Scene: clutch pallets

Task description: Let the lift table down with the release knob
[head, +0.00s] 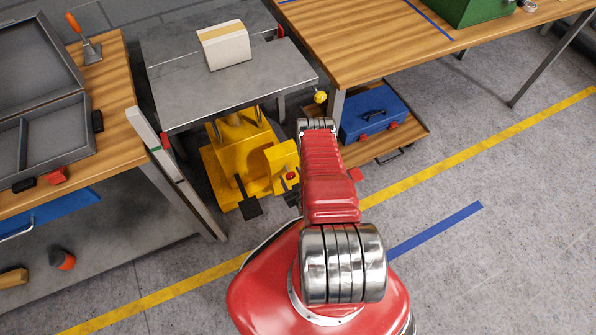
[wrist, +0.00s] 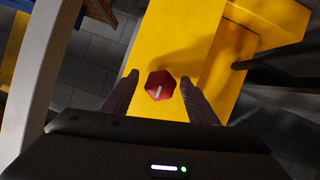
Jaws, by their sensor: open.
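The lift table has a grey metal top (head: 225,80) on a yellow base (head: 237,150), between two wooden benches. The red release knob (head: 291,175) sits on a yellow box at the base's front right. In the wrist view the knob (wrist: 160,86) is a red faceted knob with a pale pointer line, on a yellow face. My gripper (wrist: 158,84) is open, with one finger on each side of the knob and visible gaps between. Whether the fingertips reach its depth I cannot tell. In the head view my red arm hides most of the gripper.
A cream box with a tan strip (head: 226,45) rests on the tabletop. A black pedal (head: 248,206) sticks out of the base. A blue toolbox (head: 372,113) stands on a low shelf to the right. A grey upright post (head: 175,172) stands left of the base.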

